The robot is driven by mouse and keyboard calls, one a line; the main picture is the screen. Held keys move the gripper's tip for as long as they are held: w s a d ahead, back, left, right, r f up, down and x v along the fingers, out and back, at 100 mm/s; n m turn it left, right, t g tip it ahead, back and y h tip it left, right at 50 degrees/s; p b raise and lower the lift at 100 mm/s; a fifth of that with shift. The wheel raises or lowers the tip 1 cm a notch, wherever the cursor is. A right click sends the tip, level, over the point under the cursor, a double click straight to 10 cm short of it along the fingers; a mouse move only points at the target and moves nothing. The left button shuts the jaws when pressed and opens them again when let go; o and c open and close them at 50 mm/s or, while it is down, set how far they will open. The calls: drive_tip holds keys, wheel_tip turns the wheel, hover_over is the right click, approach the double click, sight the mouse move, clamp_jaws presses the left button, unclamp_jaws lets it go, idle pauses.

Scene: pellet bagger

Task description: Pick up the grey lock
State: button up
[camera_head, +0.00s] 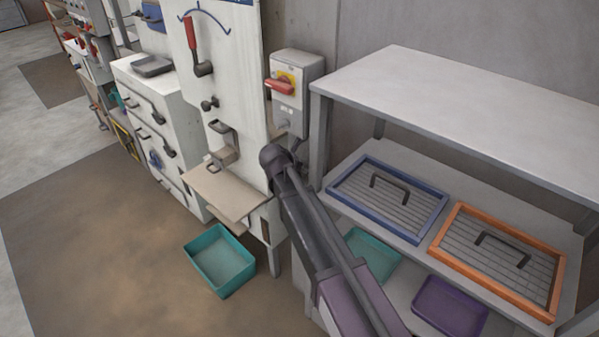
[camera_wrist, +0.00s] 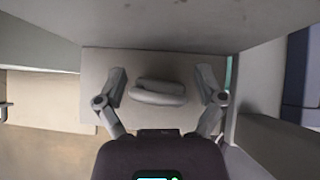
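In the wrist view a rounded grey piece, which looks like the grey lock (camera_wrist: 158,93), lies against a flat beige surface (camera_wrist: 180,60). My gripper (camera_wrist: 162,74) is open, with one finger on each side of the grey piece. Gaps show between both fingers and the piece, so it is not gripped. Its depth relative to the fingertips is hard to tell. In the head view my arm reaches toward the white machine, and I cannot make out my fingers or the lock there.
A switch box with a red handle (camera_head: 280,86) is beside my arm's end. A beige ledge (camera_head: 222,190) juts from the machine above a teal bin (camera_head: 219,262). A shelf unit (camera_head: 470,110) with a blue tray (camera_head: 436,221) and orange tray (camera_head: 544,304) stands close on the right.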

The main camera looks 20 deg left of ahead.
drive_tip(key=c, duration=0.8)
drive_tip(key=shift+c, duration=0.2)
drive_tip(key=shift+r, duration=0.15)
drive_tip(key=shift+r+p, duration=0.6)
drive_tip(key=shift+p, duration=0.15)
drive_tip(key=shift+s+r, duration=0.1)
drive_tip(key=shift+s, duration=0.15)
drive_tip(key=s+a, duration=0.2)
drive_tip(key=s, duration=0.6)
drive_tip(key=s+a, duration=0.3)
drive_tip(key=s, duration=0.5)
drive_tip(key=shift+s, duration=0.35)
